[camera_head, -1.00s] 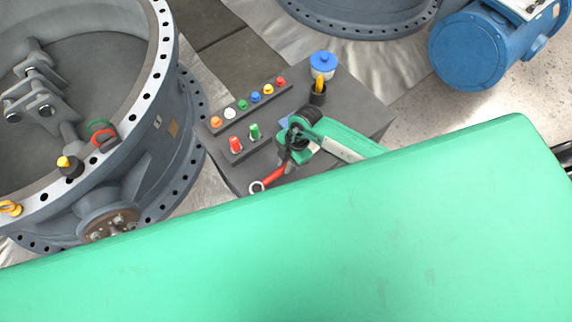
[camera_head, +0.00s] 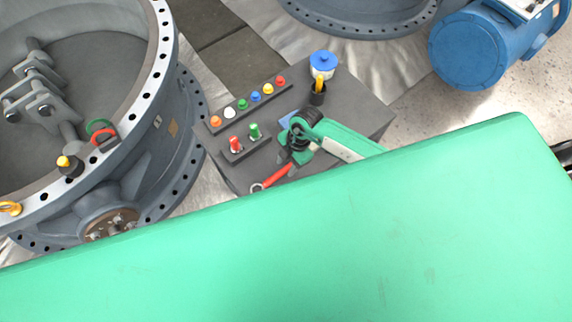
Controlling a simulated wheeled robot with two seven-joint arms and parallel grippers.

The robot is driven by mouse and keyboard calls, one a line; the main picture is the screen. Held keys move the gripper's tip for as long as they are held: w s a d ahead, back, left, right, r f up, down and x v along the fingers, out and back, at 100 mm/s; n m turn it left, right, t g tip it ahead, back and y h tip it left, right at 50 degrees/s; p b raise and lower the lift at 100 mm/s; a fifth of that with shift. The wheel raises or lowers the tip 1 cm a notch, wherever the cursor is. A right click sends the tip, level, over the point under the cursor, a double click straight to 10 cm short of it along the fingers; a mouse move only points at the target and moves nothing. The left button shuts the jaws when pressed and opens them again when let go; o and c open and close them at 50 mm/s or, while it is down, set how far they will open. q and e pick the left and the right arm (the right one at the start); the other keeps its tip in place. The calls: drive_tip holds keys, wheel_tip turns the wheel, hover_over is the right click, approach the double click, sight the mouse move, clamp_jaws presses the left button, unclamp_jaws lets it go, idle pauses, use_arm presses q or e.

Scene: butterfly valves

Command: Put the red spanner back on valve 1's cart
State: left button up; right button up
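The red spanner (camera_head: 276,177) lies at the front edge of the grey cart top (camera_head: 352,112), its ring end towards the lower left. My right gripper (camera_head: 287,165) is over the spanner's upper end, coming in from the right. Its dark fingers look spread apart, with the spanner below or between them; the exact contact is too small to tell. The large grey valve (camera_head: 160,120) stands left of the cart. My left gripper is not in view.
The cart carries a row of coloured caps (camera_head: 255,97), a red marker (camera_head: 235,144), a green marker (camera_head: 254,131), a blue-lidded pot (camera_head: 322,65) and a dark holder with a yellow item (camera_head: 318,92). My green body part covers the foreground.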

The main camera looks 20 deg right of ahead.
drive_tip(key=b+v, duration=0.1)
drive_tip(key=v, duration=0.9)
drive_tip(key=shift+d+r, duration=0.15)
drive_tip(key=shift+r, duration=0.15)
drive_tip(key=shift+w, duration=0.1)
